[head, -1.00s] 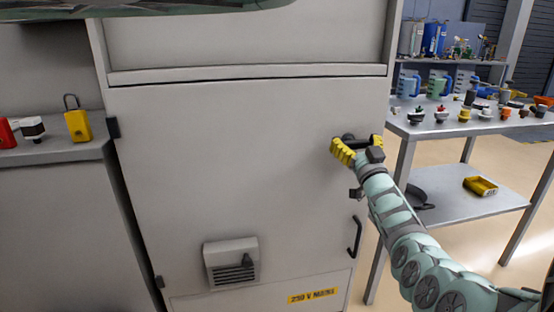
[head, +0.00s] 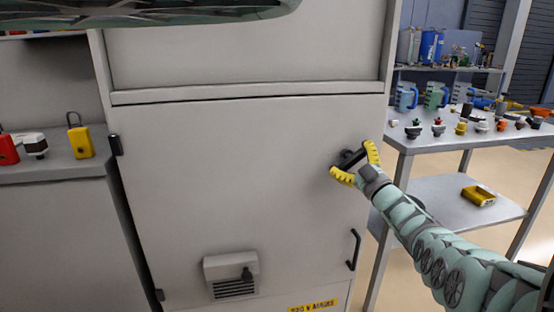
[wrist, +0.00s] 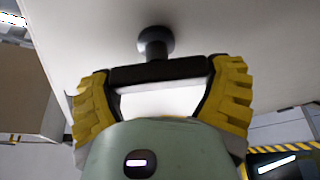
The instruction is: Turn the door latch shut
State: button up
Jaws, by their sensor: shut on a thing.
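The door latch (head: 352,157) is a dark knob with a black bar, set near the right edge of the grey cabinet door (head: 230,180). In the wrist view the latch bar (wrist: 158,73) runs across between my fingers, with its round stem (wrist: 154,42) meeting the door behind. My gripper (head: 357,166) has yellow fingers, one at each end of the bar, and is shut on it. In the head view the bar lies tilted, rising to the right. The door looks flush with its frame.
A black pull handle (head: 354,250) is on the door below the latch, and a vent (head: 232,276) is low on it. A metal table (head: 420,143) with several caps and jugs stands at the right. A side counter (head: 60,170) holds a yellow padlock (head: 80,140).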

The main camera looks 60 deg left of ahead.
jog(key=n+g, duration=0.1)
jog(key=n, duration=0.1)
jog(key=n+g+h+p, duration=0.1)
jog(key=n, duration=0.2)
jog(key=n+g+p, duration=0.1)
jog(key=n, duration=0.1)
jog(key=shift+s+a+f+n+h, duration=0.15)
jog(key=shift+s+n+h, duration=0.1)
jog(key=shift+n+h, duration=0.15)
jog(key=shift+f+n+h+p, duration=0.2)
jog(key=shift+n+h+p, duration=0.6)
jog(key=shift+n, duration=1.1)
jog(key=shift+f, duration=0.1)
jog(key=o, duration=0.9)
jog(key=shift+o, duration=0.2)
jog(key=shift+w+d, duration=0.1)
jog(key=shift+d, duration=0.1)
jog(key=d, duration=1.1)
jog(key=shift+d, duration=0.35)
